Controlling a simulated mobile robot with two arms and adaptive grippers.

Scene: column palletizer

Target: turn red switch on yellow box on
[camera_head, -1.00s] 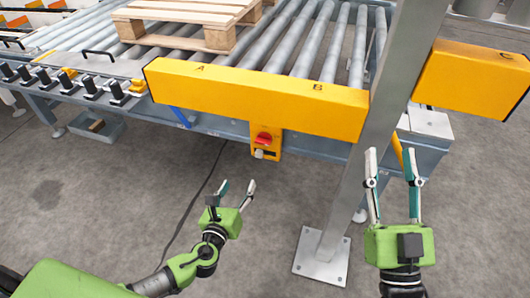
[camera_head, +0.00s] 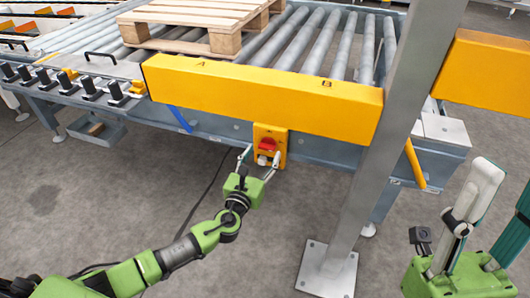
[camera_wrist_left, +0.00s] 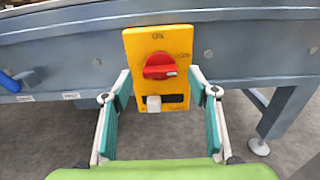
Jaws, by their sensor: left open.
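The yellow box (camera_head: 258,133) hangs under the long yellow beam on the conveyor frame. It also shows face-on in the left wrist view (camera_wrist_left: 135,55). Its red rotary switch (camera_head: 267,144) has a roughly level grip bar in the left wrist view (camera_wrist_left: 160,68), with an "ON" mark above it. A white knob (camera_wrist_left: 153,104) and a dark slot sit below. My left gripper (camera_head: 260,156) is open and empty, its fingertips on either side of the box, below the switch's level. Contact cannot be told. My right gripper (camera_head: 506,186) is open at the lower right, away from the box.
A grey steel post (camera_head: 385,140) stands to the right of the box, between my two grippers. The yellow beam (camera_head: 260,95) overhangs the box. A wooden pallet (camera_head: 190,35) lies on the rollers. The floor (camera_head: 120,205) below is clear apart from a cable.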

